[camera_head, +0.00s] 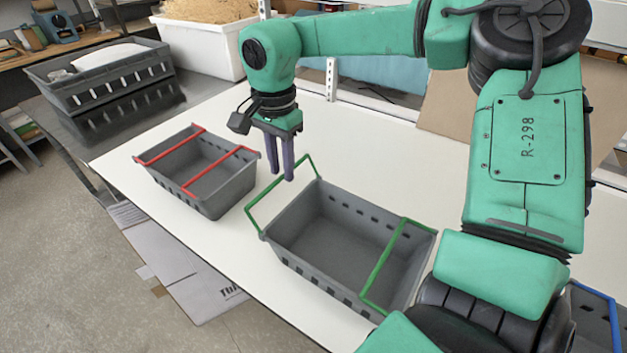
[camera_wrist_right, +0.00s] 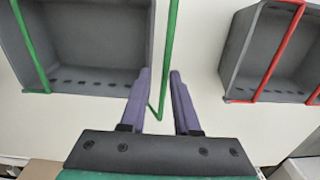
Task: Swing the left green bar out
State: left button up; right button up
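The grey crate with green bars (camera_head: 335,235) stands on the white table. Its left green bar (camera_head: 262,200) sticks out beyond the crate's left rim, over the table. Its right green bar (camera_head: 383,265) lies across the crate's open top. My right gripper (camera_head: 283,176) points down at the left green bar, its purple fingers slightly apart. In the right wrist view, the gripper (camera_wrist_right: 160,72) is open, and the left green bar (camera_wrist_right: 168,50) runs through the gap between the fingers. I cannot tell whether they touch it. My left gripper is not in view.
A grey crate with red bars (camera_head: 205,180) stands close by on the left. A crate with a blue bar (camera_head: 598,315) shows at the lower right. A dark crate (camera_head: 105,75) and a white bin (camera_head: 205,50) stand at the back left. The white table (camera_head: 215,265) has free room around the crates.

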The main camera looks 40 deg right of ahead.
jog(key=r+p, duration=0.2)
jog(key=r, duration=0.1)
jog(key=r+p, duration=0.1)
jog(key=r, duration=0.1)
jog(key=shift+s, duration=0.35)
jog(key=shift+d, duration=0.1)
jog(key=shift+f, duration=0.1)
